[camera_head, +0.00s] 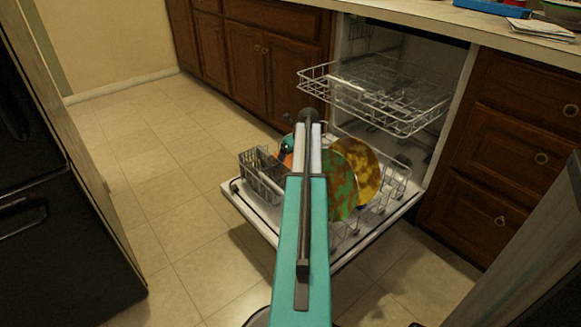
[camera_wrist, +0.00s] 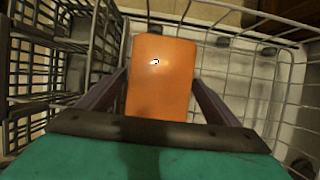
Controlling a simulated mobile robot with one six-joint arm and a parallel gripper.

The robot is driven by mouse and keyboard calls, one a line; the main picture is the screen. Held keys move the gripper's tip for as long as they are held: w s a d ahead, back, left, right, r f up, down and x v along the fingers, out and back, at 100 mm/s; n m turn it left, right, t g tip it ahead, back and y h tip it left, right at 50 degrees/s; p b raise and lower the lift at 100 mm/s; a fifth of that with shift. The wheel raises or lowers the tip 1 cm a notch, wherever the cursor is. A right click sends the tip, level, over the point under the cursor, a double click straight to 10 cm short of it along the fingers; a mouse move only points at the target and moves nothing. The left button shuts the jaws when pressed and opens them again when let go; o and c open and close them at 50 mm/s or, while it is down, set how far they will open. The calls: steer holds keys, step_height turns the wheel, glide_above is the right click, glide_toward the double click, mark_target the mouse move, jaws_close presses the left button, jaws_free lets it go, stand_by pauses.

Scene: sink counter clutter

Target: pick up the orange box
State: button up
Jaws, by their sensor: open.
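The orange box (camera_wrist: 160,75) stands out in the middle of the wrist view, inside the wire dishwasher rack. My gripper (camera_wrist: 159,82) is open, with one dark finger on each side of the box. Whether either finger touches it I cannot tell. The lower end of the box is hidden behind my gripper's body. In the head view only a small orange patch (camera_head: 287,160) shows beside my arm, and my arm hides most of the gripper there.
The lower rack (camera_head: 385,203) is pulled out on the open dishwasher door. A green-brown plate (camera_head: 340,185) and a yellow-brown plate (camera_head: 368,170) stand right of my arm. A cutlery basket (camera_head: 262,178) is left. The upper rack (camera_head: 400,112) juts out above. The left floor is clear.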

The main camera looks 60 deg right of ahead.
mark_target(291, 158)
steer(key=shift+w+f, duration=0.1)
steer(key=shift+f, duration=0.15)
stand_by(0.4)
steer(key=c, duration=0.8)
steer(key=shift+r, duration=0.1)
steer(key=shift+r+p, duration=2.35)
steer(key=shift+r, duration=2.55)
